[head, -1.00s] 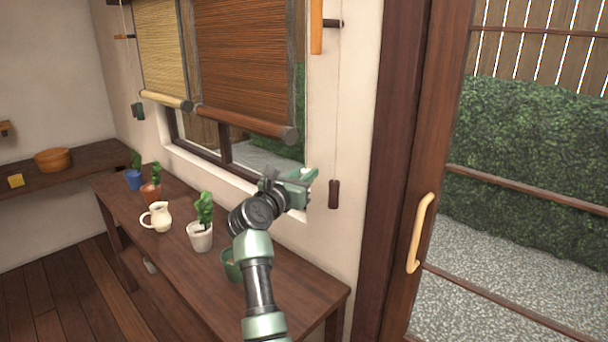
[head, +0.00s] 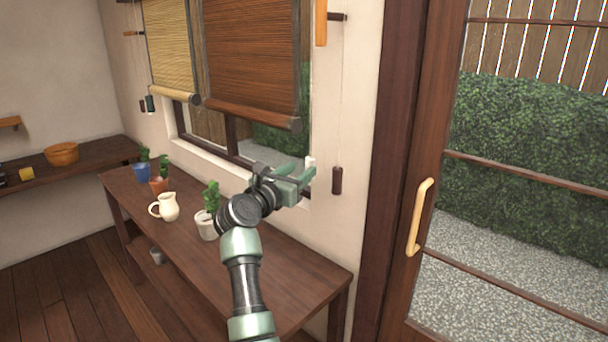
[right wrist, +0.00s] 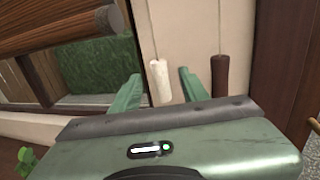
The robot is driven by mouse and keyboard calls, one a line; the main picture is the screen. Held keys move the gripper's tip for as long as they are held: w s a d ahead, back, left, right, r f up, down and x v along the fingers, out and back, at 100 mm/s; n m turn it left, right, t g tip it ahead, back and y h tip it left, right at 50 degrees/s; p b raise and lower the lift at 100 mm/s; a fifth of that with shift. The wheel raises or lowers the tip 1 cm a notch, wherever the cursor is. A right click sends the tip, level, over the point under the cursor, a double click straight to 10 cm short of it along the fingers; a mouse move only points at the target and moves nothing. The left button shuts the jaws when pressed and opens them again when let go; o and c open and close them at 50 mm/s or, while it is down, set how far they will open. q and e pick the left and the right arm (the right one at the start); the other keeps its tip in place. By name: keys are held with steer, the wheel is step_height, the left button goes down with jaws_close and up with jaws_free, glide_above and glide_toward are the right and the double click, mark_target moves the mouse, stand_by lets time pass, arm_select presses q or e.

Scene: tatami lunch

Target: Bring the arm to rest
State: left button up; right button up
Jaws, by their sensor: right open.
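My right gripper (head: 306,178) is at the right end of the window, above the wooden table. Its two green fingers are spread apart and nothing is clamped between them. A white cord pull (head: 310,162) hangs by the fingertips; in the right wrist view it shows in the gap between the fingers (right wrist: 160,82). I cannot tell how far beyond the tips it hangs. A dark brown cord pull (head: 337,180) hangs to the right, outside the fingers. My left gripper is not in view.
The table (head: 285,265) under my right arm holds a white-potted plant (head: 207,226), a cream jug (head: 167,206), an orange pot (head: 158,186) and a blue pot (head: 141,171). Brown (head: 250,70) and tan (head: 168,50) blinds hang above. A sliding door with a handle (head: 419,217) stands right.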

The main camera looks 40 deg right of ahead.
steer(key=shift+s+a, duration=0.15)
steer(key=shift+a, duration=0.35)
